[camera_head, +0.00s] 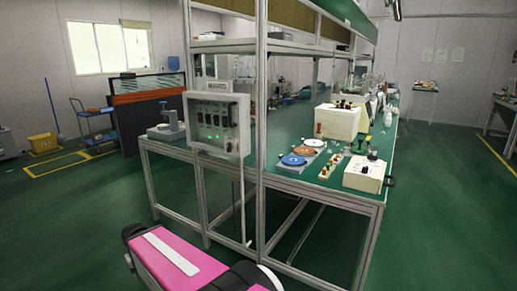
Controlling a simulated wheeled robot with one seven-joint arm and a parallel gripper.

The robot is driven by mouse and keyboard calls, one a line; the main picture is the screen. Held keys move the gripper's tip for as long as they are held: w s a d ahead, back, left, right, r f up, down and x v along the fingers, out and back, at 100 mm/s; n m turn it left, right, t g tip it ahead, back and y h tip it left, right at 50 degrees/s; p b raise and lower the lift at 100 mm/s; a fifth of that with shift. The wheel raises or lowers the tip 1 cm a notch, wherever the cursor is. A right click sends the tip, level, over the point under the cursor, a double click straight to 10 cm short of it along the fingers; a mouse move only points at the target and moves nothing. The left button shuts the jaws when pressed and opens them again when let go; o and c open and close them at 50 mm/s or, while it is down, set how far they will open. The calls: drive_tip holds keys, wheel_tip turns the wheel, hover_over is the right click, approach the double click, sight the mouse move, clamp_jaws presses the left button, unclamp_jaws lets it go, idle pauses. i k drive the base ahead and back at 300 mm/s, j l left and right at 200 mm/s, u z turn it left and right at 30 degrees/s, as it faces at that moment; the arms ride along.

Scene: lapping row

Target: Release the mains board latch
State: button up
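I cannot make out which small part is the latch. A pink link of my arm with a white stripe shows at the bottom, in front of and below the board. My gripper is not in view.
The green-topped bench (280,183) holds lapping plates, a cream box (338,121) and a smaller cream unit (365,174). A metal upright (261,110) stands right of the board. A dark partition (148,110) and a blue trolley (95,125) stand at left. The green floor at left front is clear.

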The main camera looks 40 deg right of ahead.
sight(229, 146)
drive_tip(key=z, duration=1.35)
